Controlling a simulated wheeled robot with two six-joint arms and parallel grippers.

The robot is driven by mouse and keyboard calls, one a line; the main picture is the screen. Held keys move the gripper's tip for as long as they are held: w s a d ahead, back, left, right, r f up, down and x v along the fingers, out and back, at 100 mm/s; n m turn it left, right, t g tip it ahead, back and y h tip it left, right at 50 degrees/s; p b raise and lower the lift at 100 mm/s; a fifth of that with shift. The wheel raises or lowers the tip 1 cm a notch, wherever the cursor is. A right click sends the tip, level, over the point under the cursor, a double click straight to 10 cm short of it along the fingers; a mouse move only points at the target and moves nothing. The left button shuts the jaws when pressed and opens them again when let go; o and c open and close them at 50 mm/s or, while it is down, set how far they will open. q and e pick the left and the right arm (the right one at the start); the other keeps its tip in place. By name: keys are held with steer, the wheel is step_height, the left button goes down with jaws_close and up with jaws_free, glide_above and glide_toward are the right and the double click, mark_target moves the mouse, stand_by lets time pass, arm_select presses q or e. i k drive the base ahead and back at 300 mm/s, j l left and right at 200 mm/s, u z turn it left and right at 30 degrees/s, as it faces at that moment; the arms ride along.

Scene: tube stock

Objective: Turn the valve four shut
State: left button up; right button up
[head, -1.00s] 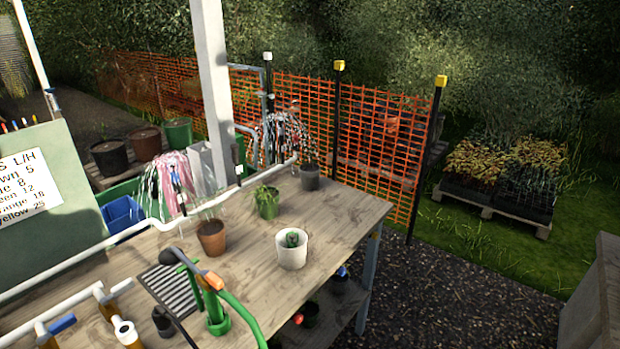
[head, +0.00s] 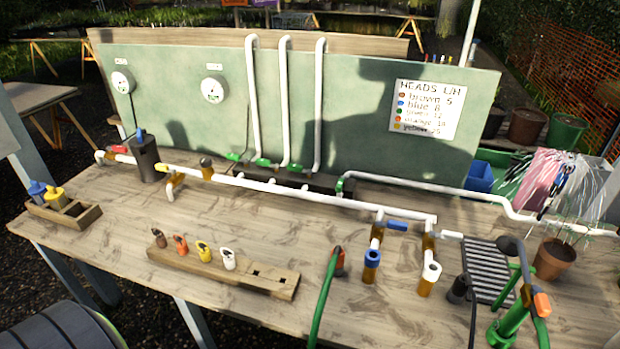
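A white pipe run (head: 290,188) crosses the wooden bench with several coloured valve handles on it. A blue handle (head: 397,225) lies along the pipe at the right. I can read no number on any valve, so I cannot tell which is valve four. Neither gripper shows.
A green board (head: 380,75) with two gauges and a HEADS L/H chart (head: 426,109) stands behind the pipes. In front are a wooden rack (head: 225,272) of coloured fittings, a green hose (head: 324,300), a black grate (head: 490,270) and a plant pot (head: 553,258).

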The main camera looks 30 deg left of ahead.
mark_target(339, 186)
steer(key=u, duration=0.85)
